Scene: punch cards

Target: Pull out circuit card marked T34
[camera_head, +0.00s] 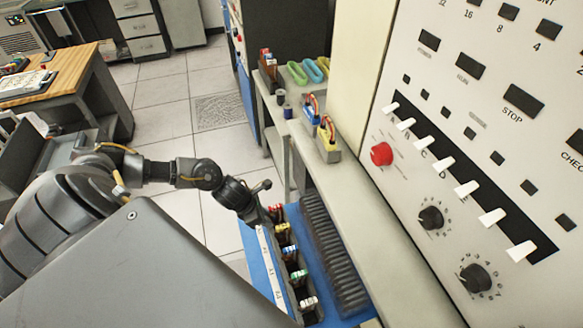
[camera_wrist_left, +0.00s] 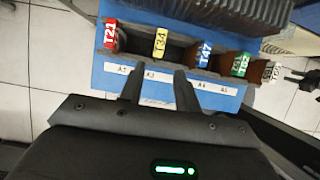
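Card T34 is yellow and stands upright in a dark slotted rack, seen in the left wrist view (camera_wrist_left: 160,43) and in the head view (camera_head: 284,228). My left gripper (camera_wrist_left: 160,84) is open and empty. Its two fingers point toward the rack, over the white label strip, with T34 beyond the gap between their tips. The fingers look apart from the card. In the head view my left gripper (camera_head: 262,222) is beside the rack near the red and yellow cards, its fingers mostly hidden.
Red T21 (camera_wrist_left: 110,34) and blue T47 (camera_wrist_left: 204,53) flank T34; a green card (camera_wrist_left: 240,65) and a white card (camera_wrist_left: 270,72) follow. A black ribbed block (camera_head: 330,250) lies along the rack. A switch panel (camera_head: 470,140) rises at right.

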